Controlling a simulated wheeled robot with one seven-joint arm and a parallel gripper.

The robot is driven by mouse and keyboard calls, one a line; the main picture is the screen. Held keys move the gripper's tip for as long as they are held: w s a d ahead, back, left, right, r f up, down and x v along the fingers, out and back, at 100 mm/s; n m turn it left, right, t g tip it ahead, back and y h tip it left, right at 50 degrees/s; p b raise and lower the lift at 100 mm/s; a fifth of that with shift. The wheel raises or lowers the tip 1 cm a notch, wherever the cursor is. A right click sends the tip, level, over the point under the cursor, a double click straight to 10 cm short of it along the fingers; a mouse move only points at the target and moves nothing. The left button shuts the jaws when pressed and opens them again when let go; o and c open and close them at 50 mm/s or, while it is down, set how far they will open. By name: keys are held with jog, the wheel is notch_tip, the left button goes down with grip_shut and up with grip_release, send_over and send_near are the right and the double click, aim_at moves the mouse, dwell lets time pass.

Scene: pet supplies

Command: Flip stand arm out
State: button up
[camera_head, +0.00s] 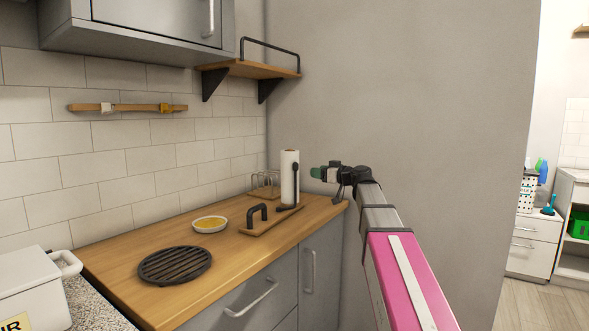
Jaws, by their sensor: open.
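A paper towel stand with a white roll (288,177) stands upright near the far right end of the wooden counter. Its black stand arm (295,182) rises along the roll's right front side, close against the roll. My gripper (317,172) reaches in from the right, beside the roll at about its mid height. It has dark fingers with greenish tips and is open. It appears apart from the stand arm, though the depth gap is hard to judge. Nothing shows between the fingers.
A flat wooden piece with a black handle (258,212) lies before the roll. A wire rack (264,185), a yellow-filled bowl (209,224) and a black round grate (175,265) are on the counter (120,262). A wooden shelf (255,69) hangs above. A grey wall (420,110) stands behind my arm.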

jog(key=x, duration=1)
jog(key=shift+w+a, duration=0.2)
jog(key=shift+w, duration=0.1)
jog(key=shift+r, duration=0.15)
jog(key=shift+c, duration=0.4)
grip_shut()
